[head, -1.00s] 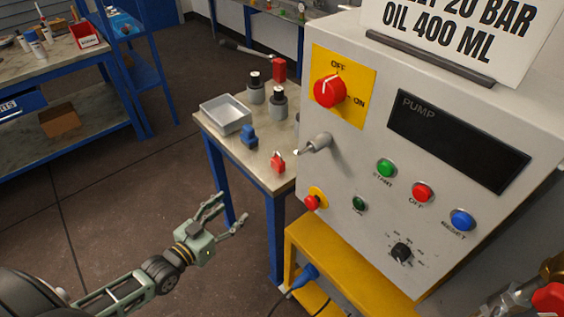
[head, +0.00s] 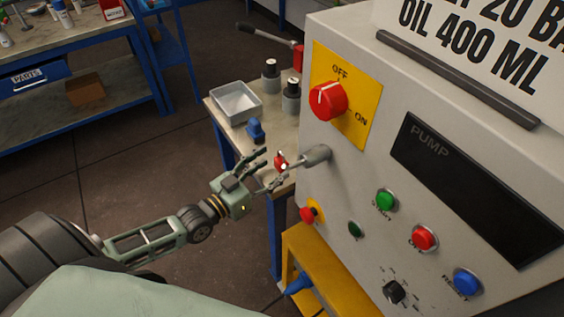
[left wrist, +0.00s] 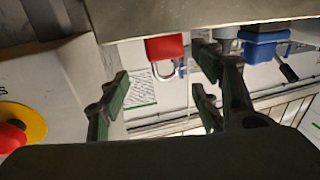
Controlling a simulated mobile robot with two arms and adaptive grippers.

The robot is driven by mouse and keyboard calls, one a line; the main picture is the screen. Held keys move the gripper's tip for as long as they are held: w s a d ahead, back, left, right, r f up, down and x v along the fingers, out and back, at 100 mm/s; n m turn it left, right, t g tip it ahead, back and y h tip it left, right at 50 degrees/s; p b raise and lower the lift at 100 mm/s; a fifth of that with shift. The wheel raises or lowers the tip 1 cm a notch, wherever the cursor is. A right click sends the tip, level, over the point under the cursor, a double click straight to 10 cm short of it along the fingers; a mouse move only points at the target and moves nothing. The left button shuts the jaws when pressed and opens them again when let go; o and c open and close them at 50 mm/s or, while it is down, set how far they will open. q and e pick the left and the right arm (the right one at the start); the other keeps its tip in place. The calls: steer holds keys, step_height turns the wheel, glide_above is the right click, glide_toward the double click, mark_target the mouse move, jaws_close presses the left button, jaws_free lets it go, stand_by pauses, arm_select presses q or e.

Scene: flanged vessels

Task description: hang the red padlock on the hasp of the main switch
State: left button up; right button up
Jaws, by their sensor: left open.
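The red padlock (head: 281,160) stands on the small bench close to the front of the panel. In the left wrist view the red padlock (left wrist: 165,47) shows its metal shackle, beyond and between the finger pairs. My left gripper (head: 274,167) is open and empty, its fingertips near the padlock in the head view. I cannot tell whether they touch it. The main switch (head: 328,101) is a red knob on a yellow OFF/ON plate, its pointer towards OFF. I cannot make out the hasp clearly. My right gripper is not in view.
A grey stub (head: 317,155) juts from the panel just right of the padlock. The small bench also holds a grey tray (head: 237,101), a blue object (head: 255,131) and dark cylinders (head: 291,96). A yellow stand (head: 325,262) is below the panel.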

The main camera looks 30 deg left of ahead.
mark_target(282, 160)
arm_select(q)
steer(key=shift+w, duration=0.5)
steer(key=x, duration=0.3)
steer(key=shift+w+a+f, duration=0.15)
steer(key=shift+w, duration=0.05)
steer(key=shift+w+d, duration=0.25)
steer(key=shift+w, duration=0.3)
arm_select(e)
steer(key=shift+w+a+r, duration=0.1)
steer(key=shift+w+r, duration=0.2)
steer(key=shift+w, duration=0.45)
arm_select(q)
steer(key=shift+c, duration=0.2)
steer(key=c, duration=1.3)
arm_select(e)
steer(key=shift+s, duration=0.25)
